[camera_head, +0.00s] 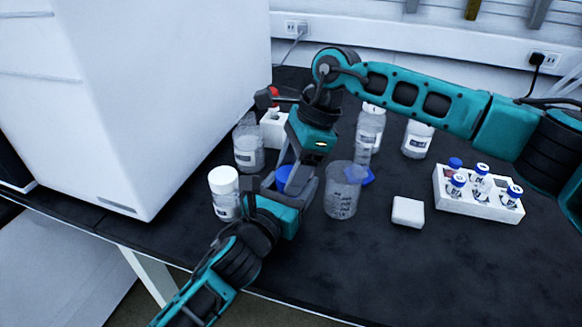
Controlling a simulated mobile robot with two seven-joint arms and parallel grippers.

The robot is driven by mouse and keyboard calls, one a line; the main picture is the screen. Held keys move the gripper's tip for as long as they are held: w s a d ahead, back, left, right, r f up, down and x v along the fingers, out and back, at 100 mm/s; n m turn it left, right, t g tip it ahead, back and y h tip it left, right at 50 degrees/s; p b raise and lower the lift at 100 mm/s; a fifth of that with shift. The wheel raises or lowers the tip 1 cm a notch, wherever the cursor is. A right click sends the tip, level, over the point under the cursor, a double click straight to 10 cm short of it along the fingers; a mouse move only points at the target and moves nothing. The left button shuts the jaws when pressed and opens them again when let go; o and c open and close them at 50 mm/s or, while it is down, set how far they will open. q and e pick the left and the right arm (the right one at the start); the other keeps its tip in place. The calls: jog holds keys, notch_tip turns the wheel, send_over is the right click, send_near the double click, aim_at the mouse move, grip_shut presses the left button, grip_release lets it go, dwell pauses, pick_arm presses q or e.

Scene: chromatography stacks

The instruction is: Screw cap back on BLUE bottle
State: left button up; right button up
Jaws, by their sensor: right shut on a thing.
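A blue piece (285,178), which looks like the blue cap, shows between the fingers of my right gripper (292,172). This gripper points down from above and is shut on it. My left gripper (268,190) comes up from the lower left and sits just below and beside it, very close to the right fingers. The blue bottle's body is hidden behind the two grippers. I cannot tell whether the cap touches the bottle, or whether the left fingers are open or shut.
A beaker (342,203) stands just right of the grippers, with another blue object (366,176) behind it. A white-capped bottle (225,196) is at the left. Clear bottles (369,128) stand behind. A white vial rack (470,206) and white block (408,213) are at the right.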

jog(key=o, duration=1.3)
jog(key=f, duration=0.1)
jog(key=d+f, duration=0.1)
jog(key=f, duration=0.1)
jog(key=shift+s+f+h, duration=0.2)
jog(key=shift+h, duration=0.2)
jog(key=shift+w+r, duration=0.15)
jog(key=shift+r, duration=1.8)
jog(key=shift+a+r+g, duration=0.15)
jog(key=shift+r+g, duration=0.15)
jog(key=shift+r, duration=0.1)
